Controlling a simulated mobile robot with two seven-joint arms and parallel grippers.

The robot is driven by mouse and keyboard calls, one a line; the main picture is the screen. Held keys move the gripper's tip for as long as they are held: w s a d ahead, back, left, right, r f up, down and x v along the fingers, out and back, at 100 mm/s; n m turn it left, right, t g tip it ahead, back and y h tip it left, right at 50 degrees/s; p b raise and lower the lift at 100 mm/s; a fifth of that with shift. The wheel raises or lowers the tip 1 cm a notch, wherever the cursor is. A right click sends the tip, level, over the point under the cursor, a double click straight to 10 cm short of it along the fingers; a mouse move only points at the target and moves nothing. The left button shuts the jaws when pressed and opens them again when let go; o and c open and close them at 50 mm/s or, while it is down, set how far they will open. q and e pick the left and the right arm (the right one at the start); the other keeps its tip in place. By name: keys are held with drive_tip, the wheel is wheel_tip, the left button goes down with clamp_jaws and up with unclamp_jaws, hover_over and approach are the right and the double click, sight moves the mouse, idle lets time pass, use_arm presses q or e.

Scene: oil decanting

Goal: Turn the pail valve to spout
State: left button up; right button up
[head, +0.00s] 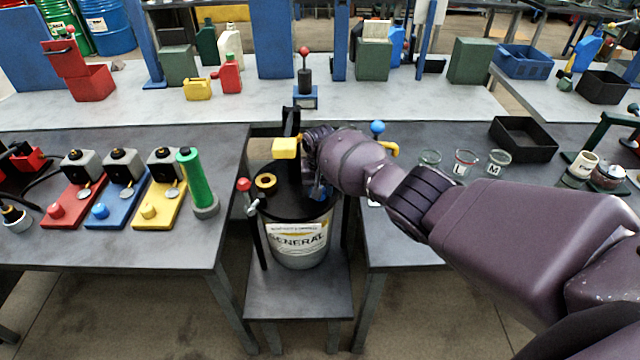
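The pail (297,241), with a white label reading GENERAL, stands upright on a low grey stand between two tables. On its black lid are a yellow ring-shaped cap (265,182) and an upright black part with a yellow block (286,148). My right arm reaches in from the right, and its hand end (318,150) is over the lid, just right of the yellow block. Its fingers are hidden or too small to make out, so I cannot tell whether they touch anything. I cannot clearly identify the valve. My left gripper is out of view.
A red-knobbed lever (245,186) stands at the pail's left. A blue ball knob (377,127) shows behind my arm. A green cylinder (197,180) and red, blue and yellow stations fill the left table. Glass jars (465,161) and a black tray (523,138) stand right.

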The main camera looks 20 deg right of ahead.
drive_tip(key=shift+m+p, duration=0.65)
drive_tip(key=shift+m, duration=0.85)
drive_tip(key=o, duration=0.9)
drive_tip(key=shift+r, duration=0.2)
wheel_tip(320, 180, up, 10)
drive_tip(key=shift+r, duration=0.25)
